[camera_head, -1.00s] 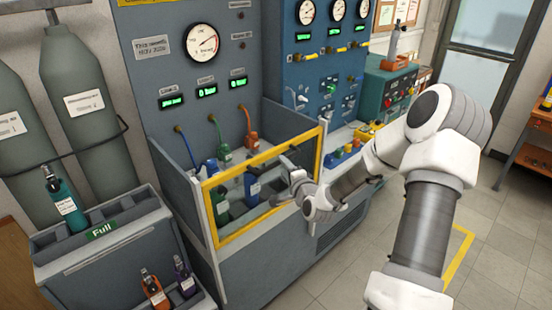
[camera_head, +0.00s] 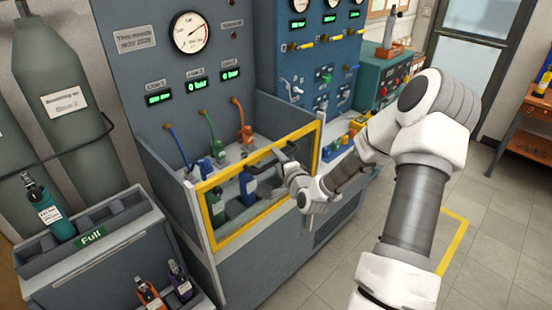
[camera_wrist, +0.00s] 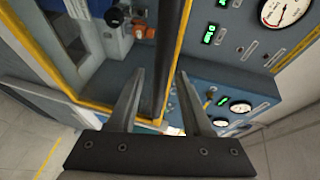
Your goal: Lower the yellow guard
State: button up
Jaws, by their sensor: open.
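The yellow guard (camera_head: 204,220) is a rectangular frame with a clear pane, standing upright across the front of the test bench. Bottles stand behind it, seen through the pane. My gripper (camera_head: 256,178) is at the front of the guard, right of its middle, with its dark fingers pointing left. In the wrist view my gripper (camera_wrist: 161,74) is open, and a dark bar (camera_wrist: 173,60) beside a yellow edge of the guard (camera_wrist: 188,18) runs between the fingers. I cannot tell whether either finger touches the bar.
A bottle rack labelled Full (camera_head: 95,265) stands at the left, in front of grey cylinders (camera_head: 70,100). The bench panel (camera_head: 140,60) with gauges and hoses rises behind the guard. A teal control box (camera_head: 385,85) is further right. Open floor (camera_head: 320,270) lies in front of the bench.

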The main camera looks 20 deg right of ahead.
jog(key=shift+c, duration=0.3)
grip_shut()
dwell(1.2)
